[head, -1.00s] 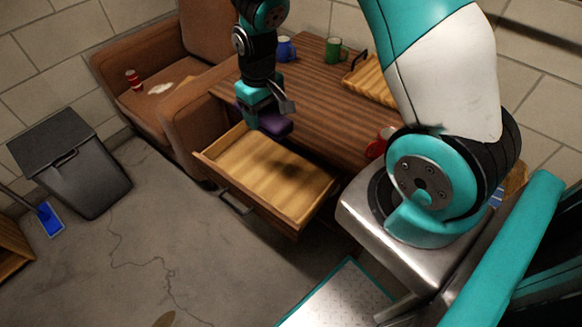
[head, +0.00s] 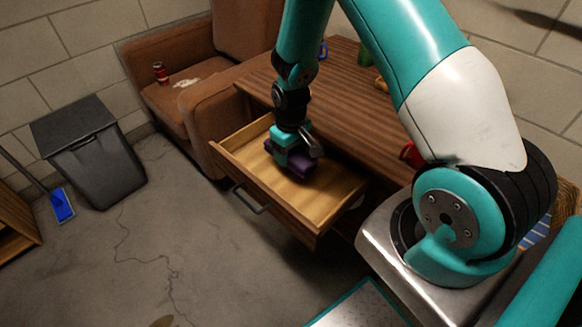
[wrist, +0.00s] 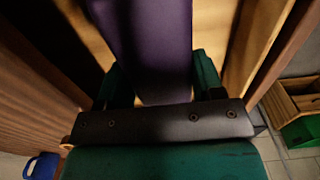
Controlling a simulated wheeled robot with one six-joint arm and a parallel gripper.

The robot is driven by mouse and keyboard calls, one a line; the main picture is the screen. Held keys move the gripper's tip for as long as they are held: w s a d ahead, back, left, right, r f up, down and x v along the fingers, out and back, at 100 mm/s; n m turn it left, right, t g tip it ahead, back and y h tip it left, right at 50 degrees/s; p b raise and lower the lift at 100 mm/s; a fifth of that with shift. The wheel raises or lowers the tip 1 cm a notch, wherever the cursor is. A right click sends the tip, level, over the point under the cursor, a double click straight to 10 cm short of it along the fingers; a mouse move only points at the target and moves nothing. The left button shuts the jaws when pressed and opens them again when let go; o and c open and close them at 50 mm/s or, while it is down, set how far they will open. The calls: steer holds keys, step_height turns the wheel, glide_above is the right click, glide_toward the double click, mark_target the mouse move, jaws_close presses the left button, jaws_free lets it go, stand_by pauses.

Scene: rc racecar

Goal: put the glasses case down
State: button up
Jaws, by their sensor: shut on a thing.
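The glasses case is dark purple. In the head view, the glasses case (head: 284,164) is in my gripper (head: 291,158), inside the outline of the open drawer (head: 327,200). In the wrist view, the glasses case (wrist: 150,50) lies between the two green fingers of my gripper (wrist: 152,85), which is shut on it. The light wooden drawer floor shows on both sides of the case. The case is low in the drawer; I cannot tell whether it touches the floor. My gripper hides part of the case.
The drawer is pulled out of a brown wooden table (head: 345,85). A brown armchair (head: 190,105) stands behind it to the left. A black bin (head: 100,165) and a blue dustpan (head: 61,206) are on the floor at left. A red mug (head: 410,154) is partly hidden by my arm.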

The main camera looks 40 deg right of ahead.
mark_target(290, 173)
steer(key=shift+f+b, duration=0.35)
steer(key=shift+f, duration=2.35)
steer(key=shift+f, duration=0.2)
steer(key=o, duration=1)
steer(key=shift+c, duration=0.2)
step_height(290, 173, up, 13)
steer(key=shift+a+f+p, duration=0.1)
steer(key=shift+f+p, duration=0.1)
steer(key=shift+p, duration=0.8)
steer(key=s+a+r+n+y, duration=0.1)
steer(key=s+a+r+y, duration=0.1)
steer(key=s+a+r, duration=0.65)
steer(key=s+a+r+n+y, duration=0.1)
steer(key=s+a+r+n, duration=0.3)
steer(key=r, duration=0.7)
steer(key=s+a+r+y, duration=0.1)
steer(key=s+a+r, duration=0.3)
steer(key=s, duration=0.5)
steer(key=shift+s+a+r, duration=0.15)
steer(key=shift+a+r, duration=0.05)
steer(key=shift+r, duration=0.05)
